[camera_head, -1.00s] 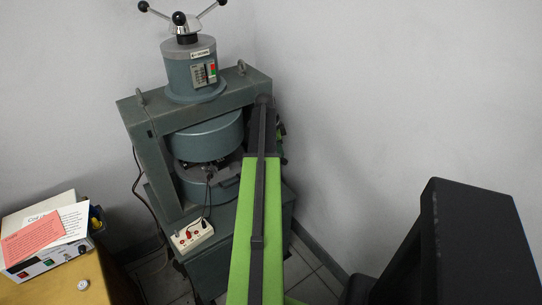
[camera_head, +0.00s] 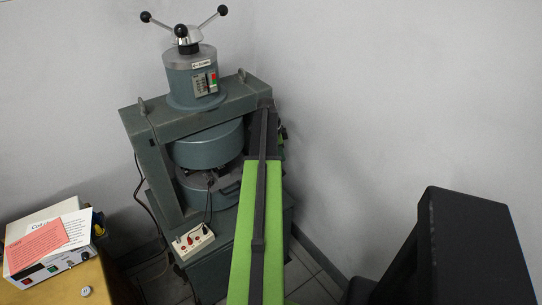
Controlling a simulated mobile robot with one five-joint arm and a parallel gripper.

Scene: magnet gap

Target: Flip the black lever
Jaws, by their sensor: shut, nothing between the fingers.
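I cannot make out for certain which part is the black lever. The grey-green magnet (camera_head: 203,147) stands in the corner, with round poles in its frame. Its top wheel (camera_head: 188,36) has several metal spokes with black knobs. A small white box (camera_head: 193,241) with red and black plugs sits on the magnet's base. My green and dark arm (camera_head: 242,240) reaches forward over the magnet's right side. Its far end lies in front of the frame's right post and hides part of it. My gripper's fingers are hidden beyond the arm and cannot be seen.
A white instrument (camera_head: 48,268) with papers on it rests on a wooden table (camera_head: 70,288) at lower left. A large black block (camera_head: 475,250) fills the lower right. Bare walls (camera_head: 370,90) enclose the corner. Dark cables hang left of the magnet.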

